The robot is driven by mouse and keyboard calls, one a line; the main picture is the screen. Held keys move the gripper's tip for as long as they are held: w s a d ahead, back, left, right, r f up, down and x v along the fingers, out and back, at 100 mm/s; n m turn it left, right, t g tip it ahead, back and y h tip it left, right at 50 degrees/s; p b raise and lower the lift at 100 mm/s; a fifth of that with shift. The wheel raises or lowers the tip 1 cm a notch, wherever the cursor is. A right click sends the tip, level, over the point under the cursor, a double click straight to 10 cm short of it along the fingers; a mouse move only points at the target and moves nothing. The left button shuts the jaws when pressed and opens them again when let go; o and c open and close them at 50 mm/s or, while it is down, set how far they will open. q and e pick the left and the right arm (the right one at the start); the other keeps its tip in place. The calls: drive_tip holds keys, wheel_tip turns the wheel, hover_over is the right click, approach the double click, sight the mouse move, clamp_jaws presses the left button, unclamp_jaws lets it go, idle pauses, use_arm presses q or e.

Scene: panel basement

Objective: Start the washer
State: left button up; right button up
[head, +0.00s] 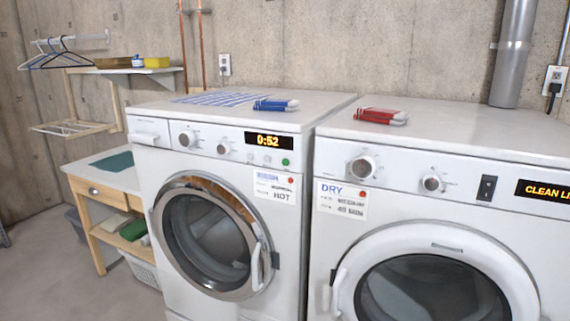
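The white washer (228,130) stands left of the dryer, and its display (267,141) reads 0:52. Two knobs sit left of the display, a larger one (187,139) and a smaller one (224,148). Below the display are small buttons, the rightmost green (285,162). The round glass door (207,240) looks shut, though I cannot tell if it is latched; its handle (256,266) is on the right. Neither of my grippers is in view.
The dryer (430,218) at right shows CLEAN LI, cut off by the frame edge. A wooden table (92,195) stands left. Floor (45,270) shows clear at lower left.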

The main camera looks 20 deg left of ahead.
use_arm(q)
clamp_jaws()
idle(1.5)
